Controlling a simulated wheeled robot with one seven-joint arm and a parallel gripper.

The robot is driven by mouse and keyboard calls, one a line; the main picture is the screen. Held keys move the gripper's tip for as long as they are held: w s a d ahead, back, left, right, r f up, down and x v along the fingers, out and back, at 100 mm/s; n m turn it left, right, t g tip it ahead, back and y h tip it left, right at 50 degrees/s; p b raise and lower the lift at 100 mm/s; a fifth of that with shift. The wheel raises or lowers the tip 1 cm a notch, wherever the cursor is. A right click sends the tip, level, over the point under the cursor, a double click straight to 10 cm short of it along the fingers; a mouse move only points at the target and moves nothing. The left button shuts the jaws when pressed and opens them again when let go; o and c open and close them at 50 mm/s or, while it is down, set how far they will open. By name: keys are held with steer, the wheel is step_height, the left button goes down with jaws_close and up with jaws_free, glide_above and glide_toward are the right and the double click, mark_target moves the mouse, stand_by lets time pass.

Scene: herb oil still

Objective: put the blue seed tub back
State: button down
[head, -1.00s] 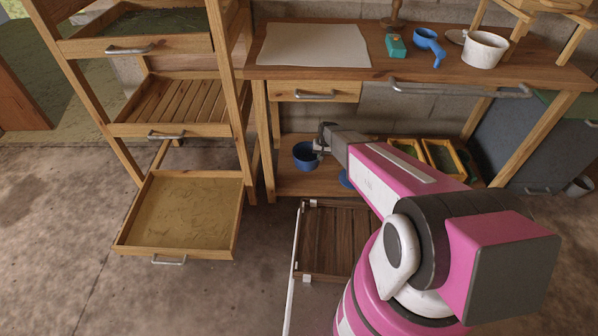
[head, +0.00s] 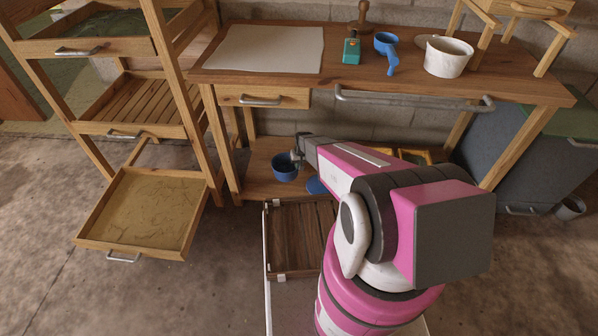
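The blue seed tub (head: 284,168) is a small round blue cup over the left part of the bench's lower shelf (head: 262,188). I cannot tell whether it rests on the shelf or hangs just above it. My gripper (head: 297,155) is at the tub's right rim, reaching in from the right. Its fingers are small and partly hidden by the wrist, so whether they are closed on the rim is unclear. A flat blue round piece (head: 316,186) lies on the shelf right of the tub, partly covered by my arm.
The worktop (head: 300,88) holds a pale sheet, a teal device, a blue scoop (head: 387,50) and a white pot (head: 448,57). A drying rack with a pulled-out tray (head: 145,210) stands left. A slatted wooden tray (head: 300,238) lies before the bench. Yellow-framed boxes are partly behind my arm.

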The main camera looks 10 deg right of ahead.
steer(key=shift+d+f, duration=0.3)
steer(key=shift+f, duration=1.8)
steer(key=shift+f, duration=0.15)
steer(key=c, duration=1.4)
jaws_free()
steer(key=shift+o, duration=0.2)
step_height(320, 180, up, 12)
steer(key=d, duration=0.1)
steer(key=shift+d, duration=0.35)
